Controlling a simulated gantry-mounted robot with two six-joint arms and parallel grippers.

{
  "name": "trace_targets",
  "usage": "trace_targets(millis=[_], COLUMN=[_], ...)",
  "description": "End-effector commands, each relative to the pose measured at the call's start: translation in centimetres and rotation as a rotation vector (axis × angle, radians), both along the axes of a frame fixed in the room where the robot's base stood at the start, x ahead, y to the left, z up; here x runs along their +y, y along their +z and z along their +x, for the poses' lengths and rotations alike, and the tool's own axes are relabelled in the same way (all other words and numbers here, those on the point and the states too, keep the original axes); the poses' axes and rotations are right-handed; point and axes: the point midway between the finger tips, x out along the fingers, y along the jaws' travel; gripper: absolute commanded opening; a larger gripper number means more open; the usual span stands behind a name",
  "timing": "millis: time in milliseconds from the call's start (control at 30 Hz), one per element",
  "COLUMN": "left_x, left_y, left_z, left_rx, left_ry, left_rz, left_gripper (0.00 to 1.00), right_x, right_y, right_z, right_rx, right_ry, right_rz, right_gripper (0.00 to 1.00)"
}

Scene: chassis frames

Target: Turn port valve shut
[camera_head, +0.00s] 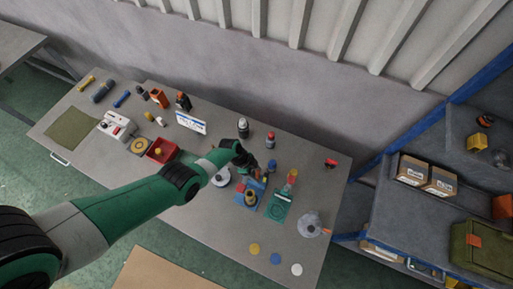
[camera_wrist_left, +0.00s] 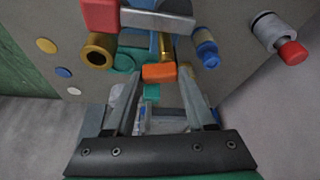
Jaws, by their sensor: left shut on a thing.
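My left gripper (camera_head: 250,168) is over a blue fixture with brass fittings (camera_head: 250,197) at the middle of the bench. In the left wrist view its two fingers (camera_wrist_left: 160,82) close on a small orange handle (camera_wrist_left: 159,72). A red handle (camera_wrist_left: 100,15) with a grey bar, a brass open-ended fitting (camera_wrist_left: 97,50) and a blue-capped fitting (camera_wrist_left: 206,50) sit close by. I cannot tell for sure which of these is the port valve. The fingers and arm hide part of the fixture. My right gripper is not in view.
A teal plate (camera_head: 280,209) lies right of the fixture. A red bin (camera_head: 160,150) stands left. Upright grey cylinders (camera_head: 270,139) stand behind. Coloured discs (camera_head: 275,258) lie near the front edge. A shelf unit (camera_head: 390,200) stands at the right.

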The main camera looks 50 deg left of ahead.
Motion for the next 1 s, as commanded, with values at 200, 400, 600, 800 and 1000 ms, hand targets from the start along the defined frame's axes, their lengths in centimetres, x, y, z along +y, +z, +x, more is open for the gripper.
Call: trace_targets(millis=[200,400,600,800,1000], left_x=[0.2,0.3,0.4,0.3,0.3], left_y=[-0.2,-0.2,-0.1,-0.1,-0.1], left_z=[0.1,0.0,0.0,0.0,0.0], left_rx=[0.000,-0.002,-0.002,-0.002,-0.002], left_ry=[-0.147,-0.232,-0.267,-0.275,-0.276], left_rz=[0.001,0.002,0.003,0.003,0.003], left_gripper=[0.00,0.00,0.00,0.00,0.00], right_x=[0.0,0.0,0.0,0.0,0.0], right_y=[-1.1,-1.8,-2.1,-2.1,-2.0], right_z=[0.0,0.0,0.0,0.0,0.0], right_rx=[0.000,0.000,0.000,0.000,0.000], right_ry=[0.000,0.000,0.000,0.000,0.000], right_rz=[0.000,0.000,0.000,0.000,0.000], right_gripper=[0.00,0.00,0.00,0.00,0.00])
